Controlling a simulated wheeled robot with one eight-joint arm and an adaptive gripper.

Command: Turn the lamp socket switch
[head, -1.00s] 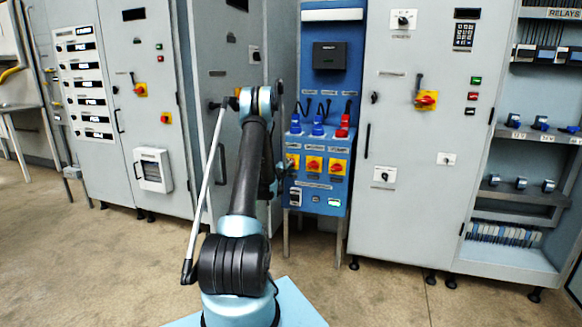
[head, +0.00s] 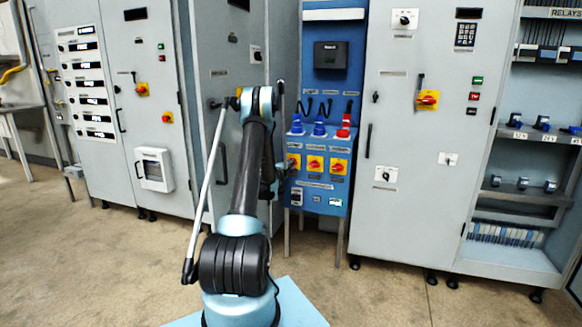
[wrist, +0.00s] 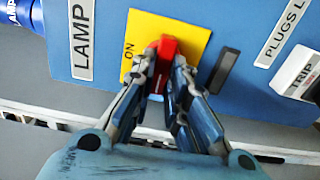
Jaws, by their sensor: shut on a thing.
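The lamp socket switch is a red knob (wrist: 166,50) on a yellow plate (wrist: 196,38), with ON printed on the plate left of the knob and a LAMP label (wrist: 82,40) further left, in the wrist view. The knob's long side runs nearly up and down in that view. My gripper (wrist: 163,78) is shut on the knob, one finger on each side, hiding its lower part. In the head view the yellow plate (head: 294,158) is the leftmost of three on the blue panel.
Two more red-and-yellow switches (head: 315,164) sit to the right on the blue panel (head: 320,190). Blue and red plugs (head: 319,129) stick out above them. A TRIP device (wrist: 297,75) is close by. Grey cabinets (head: 410,220) flank the panel. The floor in front is clear.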

